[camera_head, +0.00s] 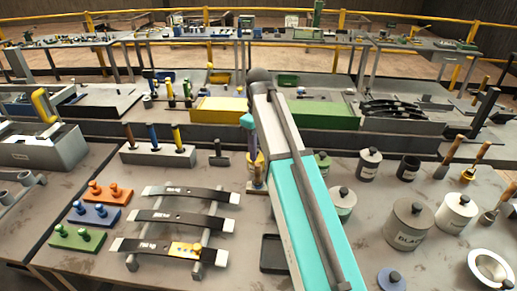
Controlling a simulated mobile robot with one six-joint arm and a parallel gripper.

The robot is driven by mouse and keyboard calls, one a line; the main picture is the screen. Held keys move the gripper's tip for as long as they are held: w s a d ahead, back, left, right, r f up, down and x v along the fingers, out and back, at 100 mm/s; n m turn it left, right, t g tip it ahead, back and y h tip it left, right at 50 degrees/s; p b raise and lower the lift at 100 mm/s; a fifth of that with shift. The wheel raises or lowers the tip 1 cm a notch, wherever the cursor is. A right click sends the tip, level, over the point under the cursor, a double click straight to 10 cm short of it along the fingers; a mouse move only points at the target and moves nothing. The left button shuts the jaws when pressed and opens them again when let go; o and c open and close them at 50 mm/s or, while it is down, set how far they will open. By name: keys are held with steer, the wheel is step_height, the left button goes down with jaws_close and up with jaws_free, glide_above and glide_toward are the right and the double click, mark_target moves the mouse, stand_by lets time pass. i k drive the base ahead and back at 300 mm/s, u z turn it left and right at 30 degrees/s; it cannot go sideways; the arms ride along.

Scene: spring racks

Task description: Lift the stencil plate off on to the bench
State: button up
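The stencil plate (185,249) is a small yellow plate with a knob. It lies on the front leaf spring (150,247) of a low rack on the bench, toward the leaf's right part. Two more dark leaf springs with pale ends, the middle one (170,217) and the back one (190,192), lie behind it on the same rack. My arm rises from the bottom right of centre, well to the right of the plate. My gripper cannot be made out; the raised arm hides what is behind it. Nothing is seen touching the plate.
Left of the rack stand orange (107,192), blue (93,215) and green (77,236) blocks with pegs. A holder (157,156) with handled tools stands behind. A dark tray (273,254) lies right of the rack, with bare bench between. Lidded pots (408,226) stand at right.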

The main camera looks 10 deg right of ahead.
mark_target(196, 247)
steer(key=k, duration=1.5)
steer(key=u, duration=0.05)
